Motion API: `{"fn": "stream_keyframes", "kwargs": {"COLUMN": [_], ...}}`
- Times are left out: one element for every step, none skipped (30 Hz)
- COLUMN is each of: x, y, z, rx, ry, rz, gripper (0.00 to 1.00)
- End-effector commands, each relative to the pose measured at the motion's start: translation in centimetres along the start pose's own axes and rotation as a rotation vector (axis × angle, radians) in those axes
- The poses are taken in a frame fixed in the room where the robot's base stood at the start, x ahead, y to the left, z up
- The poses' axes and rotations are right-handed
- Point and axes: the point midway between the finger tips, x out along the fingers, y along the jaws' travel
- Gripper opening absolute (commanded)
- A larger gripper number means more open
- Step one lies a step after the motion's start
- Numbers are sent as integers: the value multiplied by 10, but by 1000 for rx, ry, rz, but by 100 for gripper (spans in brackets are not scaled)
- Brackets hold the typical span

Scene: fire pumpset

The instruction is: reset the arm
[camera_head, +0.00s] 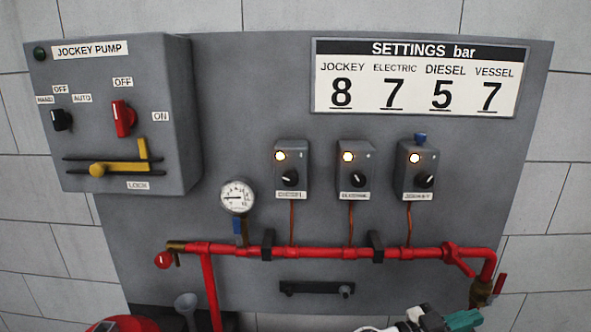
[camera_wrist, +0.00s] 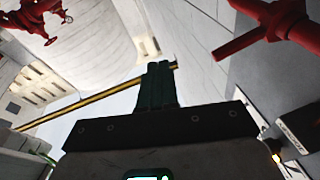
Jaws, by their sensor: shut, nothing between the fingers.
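My gripper (camera_wrist: 160,82) shows in the wrist view with its two dark green fingers together and nothing between them. It points up into open space, clear of the things around it. In the head view, part of my arm with a green end (camera_head: 463,319) shows at the bottom right, below the red pipe and in front of the panel's lower edge. The fingertips cannot be made out there.
A grey panel (camera_head: 250,100) carries the jockey pump box (camera_head: 160,110), a gauge (camera_head: 237,196), three switch boxes including the jockey one (camera_head: 417,165), and a red pipe (camera_head: 330,252). The wrist view shows red pipework (camera_wrist: 280,20) at upper right and a yellow bar (camera_wrist: 90,100).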

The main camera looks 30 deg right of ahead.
Motion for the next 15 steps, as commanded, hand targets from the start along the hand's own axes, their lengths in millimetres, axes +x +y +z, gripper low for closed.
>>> {"fn": "stream_keyframes", "kwargs": {"x": [0, -1, -1, -2, -3, -5, -7, -9, -13, -17, -21, -29, -36, -45, -57], "y": [-5, -8, -12, -15, -19, -24, -29, -33, -39, -44, -49, -57, -62, -68, -75], "z": [-6, -10, -16, -19, -24, -30, -36, -42, -49, -55, -62, -72, -80, -87, -96], "rx": [25, 39, 61, 78, 95, 119, 138, 158, 185, 207, 230, 261, 284, 306, 333], "ry": [27, 43, 69, 86, 106, 132, 153, 174, 204, 227, 252, 286, 310, 333, 360], "rz": [-36, -57, -91, -117, -146, -188, -222, -258, -311, -358, -409, -485, -549, -616, -708], "gripper": [0, 0, 0, 0, 0, 0, 0, 0, 0, 0, 0, 0, 0, 0, 0]}}
